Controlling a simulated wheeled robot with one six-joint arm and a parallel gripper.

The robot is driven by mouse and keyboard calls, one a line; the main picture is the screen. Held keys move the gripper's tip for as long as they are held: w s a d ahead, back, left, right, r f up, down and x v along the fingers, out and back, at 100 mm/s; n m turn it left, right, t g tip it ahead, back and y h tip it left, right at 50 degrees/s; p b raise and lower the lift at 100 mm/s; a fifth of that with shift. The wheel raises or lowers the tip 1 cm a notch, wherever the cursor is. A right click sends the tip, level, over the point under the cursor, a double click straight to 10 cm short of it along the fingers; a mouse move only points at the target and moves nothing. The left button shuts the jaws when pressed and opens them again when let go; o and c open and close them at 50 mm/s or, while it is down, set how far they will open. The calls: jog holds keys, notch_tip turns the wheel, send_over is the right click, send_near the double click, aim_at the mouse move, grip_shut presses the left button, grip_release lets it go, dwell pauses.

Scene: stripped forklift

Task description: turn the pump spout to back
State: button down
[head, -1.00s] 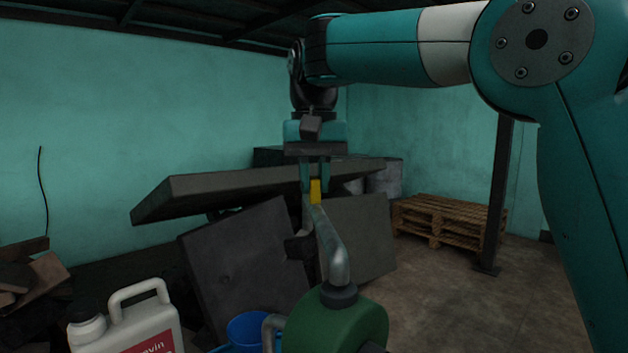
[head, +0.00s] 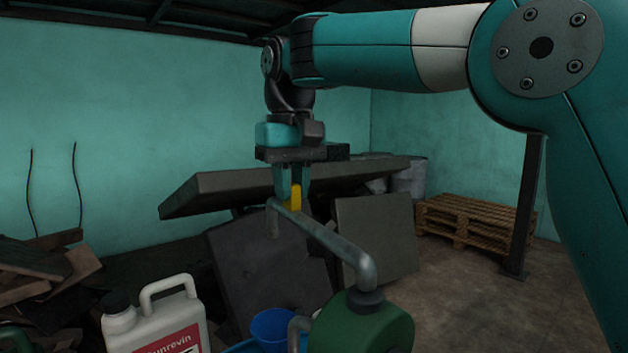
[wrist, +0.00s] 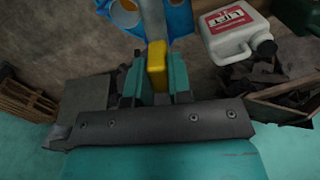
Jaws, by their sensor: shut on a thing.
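The pump spout (head: 325,236) is a grey metal pipe. In the head view it rises from the green pump body (head: 362,325) and runs up and left, with its outlet end bent down. A yellow grip piece (head: 296,198) stands on the spout near its outlet end. My gripper (head: 292,183) comes from above and is shut on the yellow grip. In the wrist view the yellow grip (wrist: 157,65) sits between the teal fingers (wrist: 159,78), and part of the grey pipe shows beyond it.
A white jug (head: 160,318) with a red label stands left of the pump, beside a blue bucket (head: 272,328). Dark slabs (head: 270,265) lean behind the spout. A scrap pile (head: 45,275) lies at the left, a wooden pallet (head: 475,222) at the right.

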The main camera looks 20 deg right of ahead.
jog(key=shift+s+a+n, duration=0.3)
jog(key=shift+a+n, duration=0.25)
jog(key=shift+a, duration=0.25)
jog(key=shift+s+a+n, duration=0.25)
jog(key=shift+a+n, duration=0.3)
jog(key=shift+a, duration=0.25)
jog(key=c, duration=1.1)
grip_release()
jog(key=shift+a, duration=0.15)
jog(key=shift+o, duration=0.3)
jog(key=shift+r, duration=0.1)
notch_tip(320, 180, up, 17)
jog(key=p, duration=1.7)
jog(key=shift+r, duration=0.1)
